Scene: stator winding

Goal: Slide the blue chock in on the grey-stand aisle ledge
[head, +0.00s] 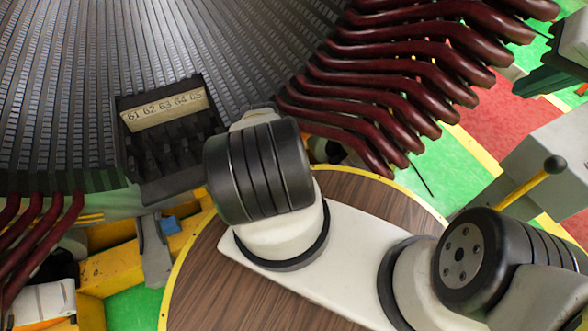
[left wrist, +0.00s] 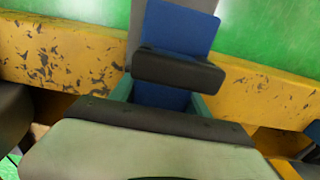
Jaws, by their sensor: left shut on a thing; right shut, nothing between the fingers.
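The blue chock (left wrist: 180,28) shows as a blue slab in the left wrist view. My left gripper (left wrist: 163,97) is shut on it, one dark finger pad across its face, and the chock reaches out beyond the pad. A grey upright (left wrist: 200,5) stands just behind the chock's top; I cannot tell whether they touch. In the head view a small blue piece (head: 170,225) shows beside a grey stand (head: 152,250) at lower left. My right gripper (head: 256,119) is shut and empty beyond my dark wrist joint, its fingertips largely hidden.
A worn yellow beam (left wrist: 60,55) runs behind the chock, with green floor (left wrist: 60,8) past it. The slotted stator (head: 80,60) fills the upper left, with dark red coil ends (head: 400,75). A black rack (head: 165,145) labelled 61 to 65 stands left of my right wrist, above a round wooden platform (head: 215,280).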

